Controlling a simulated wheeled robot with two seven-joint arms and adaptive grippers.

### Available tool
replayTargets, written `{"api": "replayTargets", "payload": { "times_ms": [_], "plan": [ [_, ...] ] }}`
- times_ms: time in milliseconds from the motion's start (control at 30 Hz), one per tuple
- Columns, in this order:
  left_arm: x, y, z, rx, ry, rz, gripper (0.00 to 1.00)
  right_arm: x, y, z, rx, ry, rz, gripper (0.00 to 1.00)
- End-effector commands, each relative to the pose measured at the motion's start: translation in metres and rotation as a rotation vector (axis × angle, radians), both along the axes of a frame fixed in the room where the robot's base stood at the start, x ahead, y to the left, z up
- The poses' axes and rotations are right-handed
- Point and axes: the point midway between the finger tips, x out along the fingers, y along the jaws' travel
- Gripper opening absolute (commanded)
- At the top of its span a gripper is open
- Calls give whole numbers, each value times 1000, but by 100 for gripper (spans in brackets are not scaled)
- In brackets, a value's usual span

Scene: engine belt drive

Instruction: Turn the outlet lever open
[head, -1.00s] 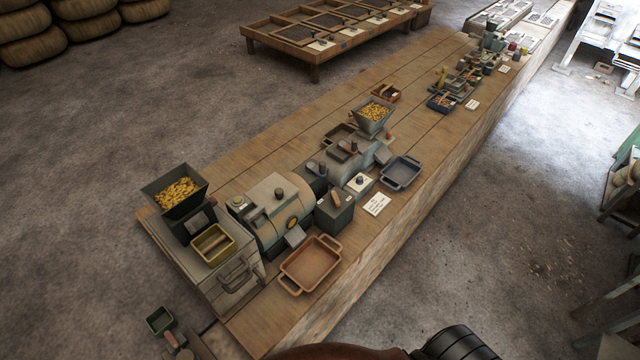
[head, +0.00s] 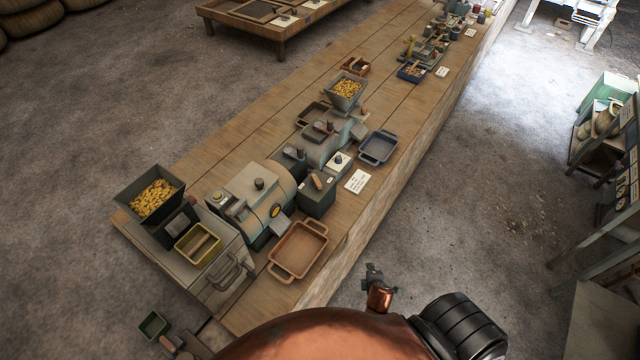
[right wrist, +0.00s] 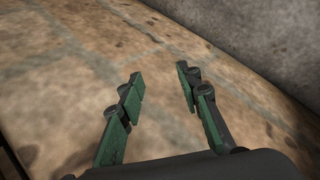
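A drum-bodied machine (head: 262,192) stands on the near part of the long wooden bench, with a small chute (head: 282,227) on its front. A dark box with a brown handle (head: 317,182) stands beside it; I cannot tell for sure which part is the outlet lever. A brown tray (head: 299,250) lies in front of the chute. My right gripper (right wrist: 159,75) is open and empty in the right wrist view, its two green-and-black fingers apart over a brown stained surface. No lever shows between them.
A hopper of yellow pieces (head: 153,197) and a yellow tray (head: 198,243) are at the bench's near left end. A second hopper (head: 346,89), a blue tray (head: 378,147) and a white card (head: 357,181) stand farther along. The floor right of the bench is clear nearby.

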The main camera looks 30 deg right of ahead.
Motion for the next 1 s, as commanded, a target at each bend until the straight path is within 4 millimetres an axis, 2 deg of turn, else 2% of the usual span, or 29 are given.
{"api": "replayTargets", "payload": {
  "times_ms": [33,100,300,400,567,667,800,900,1000],
  "plan": [
    [-2,0,1,0,3,1,40,21,-5,34,-66,-34,48,32],
    [-5,1,2,1,6,1,40,44,-9,76,-157,-72,105,32],
    [-5,1,4,1,7,1,40,85,-13,184,-373,-164,208,32],
    [-5,1,5,1,6,1,40,99,-13,227,-479,-199,257,32],
    [-5,1,6,2,6,1,40,131,1,272,-741,-214,473,32],
    [-4,1,6,2,6,1,40,149,17,303,-933,-220,618,32],
    [-4,1,7,2,5,1,40,169,48,341,-1232,-215,824,32],
    [-3,1,8,1,4,1,40,177,70,360,-1425,-203,942,32],
    [-3,1,8,1,4,1,40,180,85,368,-1549,-191,1015,32]
  ]
}}
